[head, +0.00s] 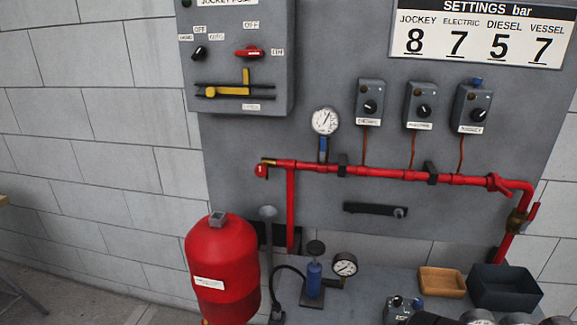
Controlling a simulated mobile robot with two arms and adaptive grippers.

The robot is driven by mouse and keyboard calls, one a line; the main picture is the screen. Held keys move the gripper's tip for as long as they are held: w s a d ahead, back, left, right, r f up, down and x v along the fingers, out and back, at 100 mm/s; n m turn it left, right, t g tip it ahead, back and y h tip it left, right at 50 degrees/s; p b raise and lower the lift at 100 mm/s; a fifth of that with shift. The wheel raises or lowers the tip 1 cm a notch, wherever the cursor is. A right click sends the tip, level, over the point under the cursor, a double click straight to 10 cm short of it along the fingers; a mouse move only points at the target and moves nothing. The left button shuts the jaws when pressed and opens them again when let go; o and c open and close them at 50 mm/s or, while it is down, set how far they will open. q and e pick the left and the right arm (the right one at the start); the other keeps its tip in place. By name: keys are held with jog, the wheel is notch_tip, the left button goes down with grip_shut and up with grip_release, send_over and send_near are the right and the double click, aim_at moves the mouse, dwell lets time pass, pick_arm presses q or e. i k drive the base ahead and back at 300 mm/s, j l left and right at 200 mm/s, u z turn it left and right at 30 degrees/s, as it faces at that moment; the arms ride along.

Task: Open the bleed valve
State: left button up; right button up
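A red pipe (380,173) runs across the grey panel. At its left end is a small brass fitting (268,162) with a red end piece (261,171). Near its right end is a red lever-like part (498,184). Below the right bend is a brass valve body (517,221) with a red handle (533,212) at its right side. No label shows which of these is the bleed valve, and I cannot tell how far any is turned. Neither of my grippers is clearly in view.
A red tank (222,268) stands at lower left, beside a blue hand pump (314,279) and a gauge (344,265). A tan tray (442,282) and a dark bin (503,287) sit at right. Dark rounded parts at the bottom right edge are cut off.

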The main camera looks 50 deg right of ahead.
aim_at(261, 169)
jog(key=z, duration=1.45)
